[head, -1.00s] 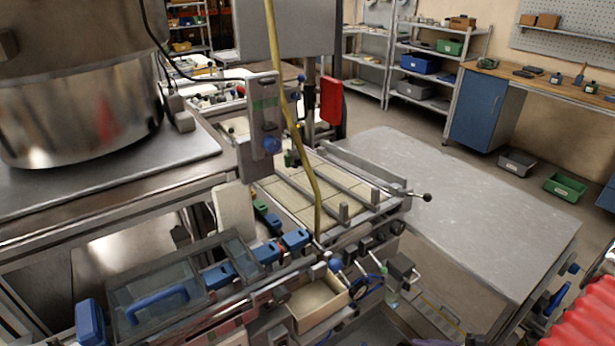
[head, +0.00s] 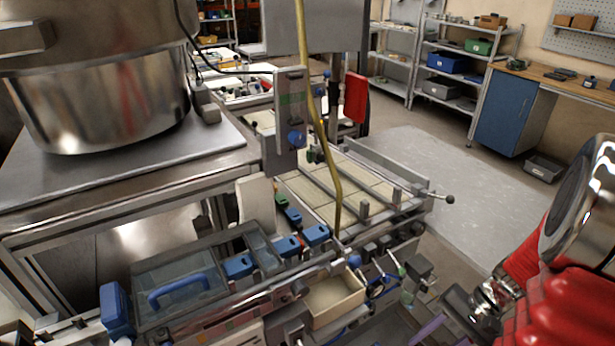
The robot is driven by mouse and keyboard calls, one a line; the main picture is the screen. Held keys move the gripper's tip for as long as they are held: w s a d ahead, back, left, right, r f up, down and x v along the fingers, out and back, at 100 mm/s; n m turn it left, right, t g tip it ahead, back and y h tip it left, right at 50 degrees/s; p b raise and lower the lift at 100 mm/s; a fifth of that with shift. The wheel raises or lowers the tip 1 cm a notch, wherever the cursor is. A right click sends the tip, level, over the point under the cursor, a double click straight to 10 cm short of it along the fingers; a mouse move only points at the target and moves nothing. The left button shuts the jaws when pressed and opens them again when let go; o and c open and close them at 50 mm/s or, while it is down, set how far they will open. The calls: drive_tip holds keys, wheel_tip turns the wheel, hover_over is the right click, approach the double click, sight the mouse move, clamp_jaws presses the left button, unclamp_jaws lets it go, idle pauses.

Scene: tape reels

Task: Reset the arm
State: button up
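My red arm, with a ribbed red sleeve and a large silver joint, fills the lower right of the head view. Shiny metal fittings and a dark block show at its left edge, in front of the machine's front side. I cannot make out any gripper fingers. No tape reels can be made out.
A large steel pot (head: 98,95) stands on a metal bench (head: 60,190) at the left. A machine with a tiled bed (head: 335,190), blue clamps (head: 317,234) and an open box (head: 335,298) fills the middle. A yellow hose (head: 322,140) hangs over it. A blue cabinet (head: 505,112) stands behind right.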

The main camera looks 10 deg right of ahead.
drive_tip(key=w+a+r+n+t+h, duration=0.1)
drive_tip(key=a+r+n+t+h, duration=0.1)
drive_tip(key=a+r+n, duration=0.3)
drive_tip(key=w+a+r+n+t+h, duration=0.1)
drive_tip(key=a+r+n+t+h, duration=0.2)
drive_tip(key=a+r, duration=0.9)
wheel_tip(320, 180, up, 5)
drive_tip(key=n+h, duration=0.1)
drive_tip(key=n, duration=0.2)
drive_tip(key=shift+w+a+r+t, duration=0.2)
drive_tip(key=shift+a+t, duration=0.1)
drive_tip(key=shift+a, duration=0.1)
